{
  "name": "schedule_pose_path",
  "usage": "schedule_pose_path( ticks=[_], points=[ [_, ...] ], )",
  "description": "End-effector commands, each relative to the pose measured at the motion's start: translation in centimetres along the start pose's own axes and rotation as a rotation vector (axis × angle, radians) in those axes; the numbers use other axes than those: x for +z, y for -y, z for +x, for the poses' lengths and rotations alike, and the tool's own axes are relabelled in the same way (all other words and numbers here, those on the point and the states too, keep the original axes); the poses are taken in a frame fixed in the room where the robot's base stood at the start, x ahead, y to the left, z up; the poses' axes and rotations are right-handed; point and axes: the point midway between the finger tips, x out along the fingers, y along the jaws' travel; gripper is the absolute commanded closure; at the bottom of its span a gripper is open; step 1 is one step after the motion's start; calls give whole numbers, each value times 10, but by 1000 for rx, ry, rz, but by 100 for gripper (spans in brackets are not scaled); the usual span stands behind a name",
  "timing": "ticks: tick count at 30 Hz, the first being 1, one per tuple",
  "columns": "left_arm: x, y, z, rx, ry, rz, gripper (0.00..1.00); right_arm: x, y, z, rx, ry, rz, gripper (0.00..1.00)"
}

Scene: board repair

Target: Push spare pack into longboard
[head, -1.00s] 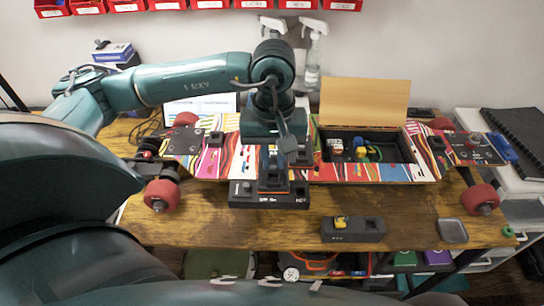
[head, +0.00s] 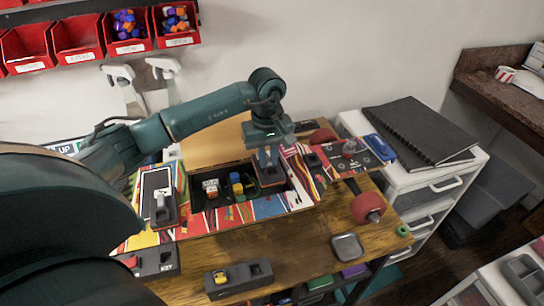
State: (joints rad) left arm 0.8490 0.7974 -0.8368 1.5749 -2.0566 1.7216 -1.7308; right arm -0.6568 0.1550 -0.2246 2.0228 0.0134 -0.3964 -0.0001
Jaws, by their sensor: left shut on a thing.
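The longboard (head: 275,207), with a colourful striped deck, lies across the wooden table. Its lidded bay is open and holds small coloured connectors (head: 237,187). My left gripper (head: 268,157) is over the right end of the bay, pointing down, shut on a dark block (head: 268,174) that looks like the spare pack. The block sits at or just inside the bay's right end; how deep it is, I cannot tell. Another dark block with an upright grip (head: 162,212) is on the deck to the left. My right gripper does not show.
The tan lid (head: 215,143) stands open behind the bay. A dark holder with a yellow piece (head: 238,279) and a grey dish (head: 347,247) are at the table's front. A dark dock (head: 155,262) is at the front left. A white drawer unit (head: 430,185) stands right.

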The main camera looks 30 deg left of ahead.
Motion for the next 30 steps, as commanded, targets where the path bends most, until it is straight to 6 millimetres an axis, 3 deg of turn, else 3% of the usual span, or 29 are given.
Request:
schedule_pose_path(
  ticks=[11, 24, 30],
  points=[
    [-4, 1, 12, -2, 1, -11, 100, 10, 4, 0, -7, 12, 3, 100],
    [-4, 0, 50, -1, -1, -9, 100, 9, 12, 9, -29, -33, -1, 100],
    [-4, 0, 57, -1, 0, -10, 100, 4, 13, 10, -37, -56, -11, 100]
  ],
)
